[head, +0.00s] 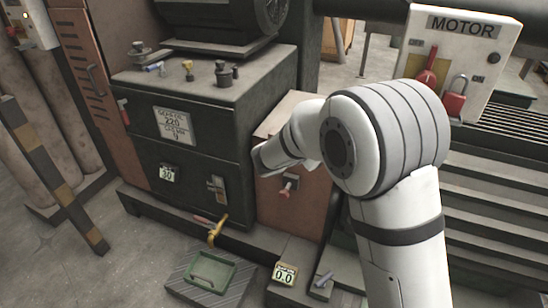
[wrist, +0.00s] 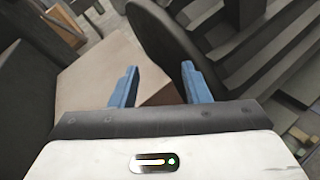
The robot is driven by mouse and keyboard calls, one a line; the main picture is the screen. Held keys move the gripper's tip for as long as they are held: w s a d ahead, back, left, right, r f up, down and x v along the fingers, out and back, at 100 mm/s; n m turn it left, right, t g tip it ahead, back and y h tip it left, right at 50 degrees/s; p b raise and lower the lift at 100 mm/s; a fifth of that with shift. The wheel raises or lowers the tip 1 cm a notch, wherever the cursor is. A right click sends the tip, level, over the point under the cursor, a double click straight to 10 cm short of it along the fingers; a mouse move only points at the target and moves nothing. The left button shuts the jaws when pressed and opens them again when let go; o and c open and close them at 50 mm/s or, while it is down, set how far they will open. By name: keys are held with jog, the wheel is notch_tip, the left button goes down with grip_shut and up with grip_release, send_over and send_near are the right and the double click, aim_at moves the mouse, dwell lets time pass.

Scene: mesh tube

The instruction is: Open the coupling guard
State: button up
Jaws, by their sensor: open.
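A reddish-brown box (head: 300,205), which looks like the coupling guard, stands between the dark green gearbox housing and the stepped metal base in the head view. My fingers cannot be made out in the head view.
A dark green housing (head: 190,130) with small parts on top stands left of the box. A MOTOR panel (head: 460,50) at upper right carries a red lever (head: 428,76) and a red padlock (head: 455,100). Dark discs (wrist: 170,40) stand close beyond my fingers.

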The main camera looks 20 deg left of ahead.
jog(key=a+f+n+t+y+b, duration=0.25)
jog(key=a+f+n, duration=0.2)
jog(key=a, duration=0.45)
jog(key=a+f+n+t+y+b, duration=0.1)
jog(key=a+f+n+t+y, duration=0.25)
jog(key=a, duration=0.55)
jog(key=shift+n+g, duration=0.4)
jog(key=shift+g, duration=0.2)
jog(key=w, duration=0.2)
jog(key=w+f+b, duration=0.1)
jog(key=w, duration=0.4)
jog(key=shift+w+f+b, duration=0.15)
jog(key=shift+f+b, duration=0.15)
jog(key=shift+f, duration=0.05)
grip_shut()
